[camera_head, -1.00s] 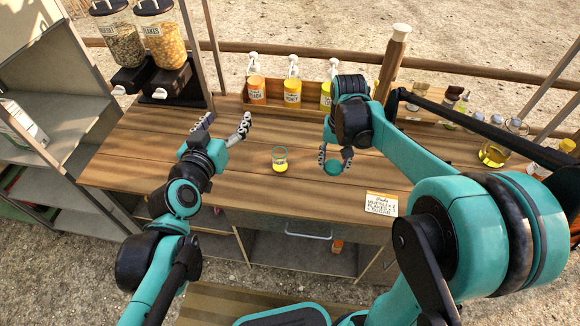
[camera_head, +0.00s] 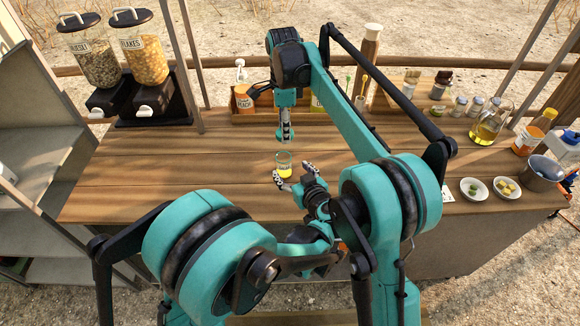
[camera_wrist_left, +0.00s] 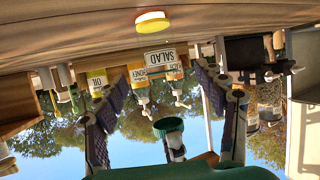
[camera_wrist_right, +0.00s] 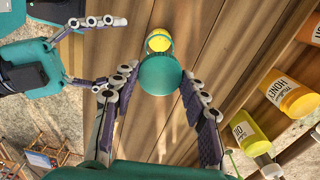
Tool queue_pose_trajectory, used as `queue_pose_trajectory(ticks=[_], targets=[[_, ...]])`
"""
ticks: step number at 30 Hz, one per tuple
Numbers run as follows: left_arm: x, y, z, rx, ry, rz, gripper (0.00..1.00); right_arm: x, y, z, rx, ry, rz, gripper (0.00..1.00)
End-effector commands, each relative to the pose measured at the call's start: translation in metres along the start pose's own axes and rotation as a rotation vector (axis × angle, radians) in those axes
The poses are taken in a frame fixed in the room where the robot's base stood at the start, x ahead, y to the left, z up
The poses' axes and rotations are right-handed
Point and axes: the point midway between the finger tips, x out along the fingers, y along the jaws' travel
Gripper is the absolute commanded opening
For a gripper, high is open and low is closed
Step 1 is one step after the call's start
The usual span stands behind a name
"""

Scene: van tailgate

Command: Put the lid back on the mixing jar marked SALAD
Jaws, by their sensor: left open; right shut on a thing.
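The SALAD mixing jar (camera_head: 284,166), clear with yellow in the bottom, stands upright on the wooden counter. Its label (camera_wrist_left: 160,58) reads upside down in the left wrist view. My right gripper (camera_head: 286,138) is above the jar, pointing down, shut on the round teal lid (camera_wrist_right: 160,74). The lid also shows in the left wrist view (camera_wrist_left: 168,126); it is held above the jar's mouth, apart from it. My left gripper (camera_head: 296,176) is open and low at the jar's near side. Its fingers point toward the jar but do not touch it.
Two cereal dispensers (camera_head: 140,55) stand at the back left. An oil bottle (camera_head: 488,125) and small bowls (camera_head: 473,189) are at the right. The counter left of the jar is clear.

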Motion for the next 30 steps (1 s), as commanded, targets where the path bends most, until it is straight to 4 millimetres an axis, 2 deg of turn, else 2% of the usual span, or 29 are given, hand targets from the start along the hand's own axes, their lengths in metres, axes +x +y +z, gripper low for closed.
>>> queue_pose_trajectory(ticks=[3, 11, 16, 20, 30], targets=[[-0.002, 0.001, 0.007, 0.018, -0.011, -0.002, 0.71, 0.0, -0.001, 0.007, -0.004, 0.0, 0.0, 0.33], [-0.001, 0.001, 0.006, 0.017, -0.01, -0.002, 0.71, 0.001, -0.001, 0.006, -0.004, 0.0, 0.0, 0.33], [0.007, 0.001, 0.006, 0.015, -0.01, -0.004, 0.71, 0.001, 0.0, 0.006, -0.005, 0.0, 0.0, 0.33], [0.027, 0.0, 0.006, 0.014, -0.009, -0.006, 0.71, 0.001, 0.0, 0.006, -0.005, 0.0, 0.0, 0.33], [0.09, 0.0, 0.006, 0.014, -0.009, -0.004, 0.71, 0.001, 0.0, 0.006, -0.005, 0.0, 0.0, 0.33]])
